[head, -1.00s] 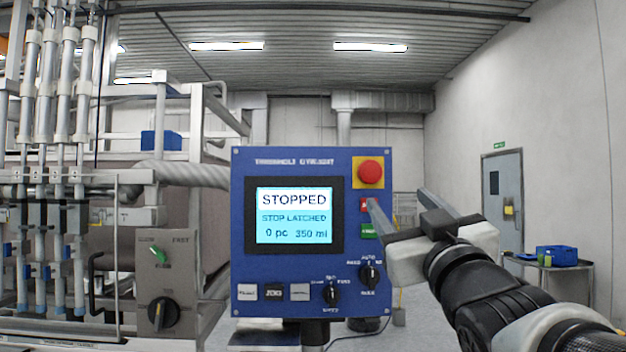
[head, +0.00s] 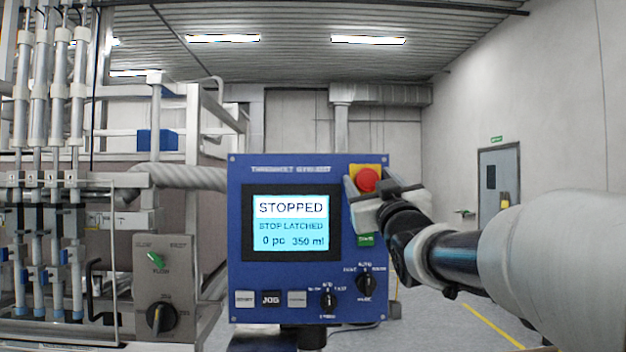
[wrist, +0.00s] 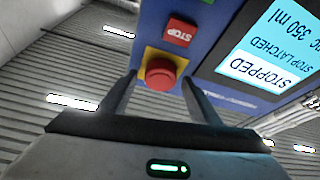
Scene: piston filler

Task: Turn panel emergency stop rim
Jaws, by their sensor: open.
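The red emergency stop (head: 367,180) sits on a yellow square plate at the top right of the blue control panel (head: 240,290). In the wrist view the emergency stop (wrist: 161,72) is a round red button with a wider head, between my two fingers in the picture. My gripper (head: 364,186) is open at the button, one finger on each side. In the wrist view my gripper (wrist: 158,85) shows a gap around the button; I cannot tell whether either finger touches it. The panel screen (head: 291,222) reads STOPPED, STOP LATCHED, 0 pc, 350 ml.
A red STOP button (wrist: 180,32) is close to the emergency stop. A green button (head: 365,240), black selector knobs (head: 328,300) and a row of push buttons (head: 271,299) are lower on the panel. The filler machine stands at left. Floor is free at right.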

